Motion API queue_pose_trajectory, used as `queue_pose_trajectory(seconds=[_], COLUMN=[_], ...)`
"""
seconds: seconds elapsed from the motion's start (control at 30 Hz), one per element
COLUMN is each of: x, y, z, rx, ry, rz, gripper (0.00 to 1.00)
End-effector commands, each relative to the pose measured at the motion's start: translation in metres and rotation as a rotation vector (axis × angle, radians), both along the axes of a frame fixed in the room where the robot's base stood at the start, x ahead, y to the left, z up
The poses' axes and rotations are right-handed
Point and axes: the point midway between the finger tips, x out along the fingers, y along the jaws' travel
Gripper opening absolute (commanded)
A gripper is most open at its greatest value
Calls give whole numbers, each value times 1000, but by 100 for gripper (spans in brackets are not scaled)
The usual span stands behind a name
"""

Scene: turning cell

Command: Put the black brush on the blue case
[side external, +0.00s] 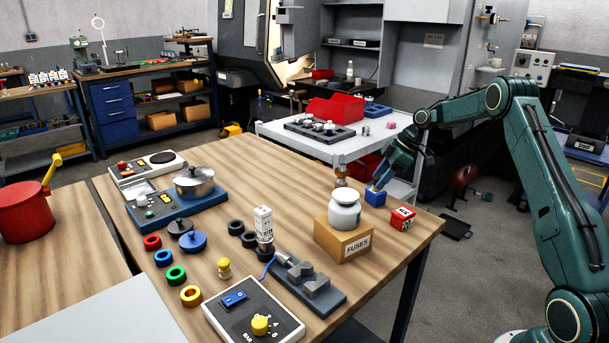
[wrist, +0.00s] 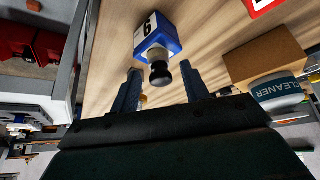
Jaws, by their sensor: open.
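The blue case (wrist: 171,33) is a small blue block with a white face marked with a dark figure. It stands on the wooden table near its right edge, and it also shows in the side view (side external: 374,198). The black brush (wrist: 161,74), with a black rounded end and a pale collar, appears upright on the case in the wrist view. In the side view I cannot make it out by the fingers. My gripper (side external: 381,181) is open just above the case. Its two fingers stand apart on either side of the brush, with gaps visible.
A wooden box (side external: 345,243) labelled FUSES, with a white jar (side external: 344,212) on it, stands left of the case. A red block (side external: 402,218) is close by at right. A dark vise (side external: 305,281) lies nearer. The table's back middle is clear.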

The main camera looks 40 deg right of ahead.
Motion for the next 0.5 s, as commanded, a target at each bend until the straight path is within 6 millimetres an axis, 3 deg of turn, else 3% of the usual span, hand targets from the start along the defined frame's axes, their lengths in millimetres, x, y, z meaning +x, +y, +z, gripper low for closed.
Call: queue_pose_trajectory(seconds=[0.5], x=[-26], y=[-27], z=[66], rx=[-2], ry=[-4], rz=[-1], gripper=[46])
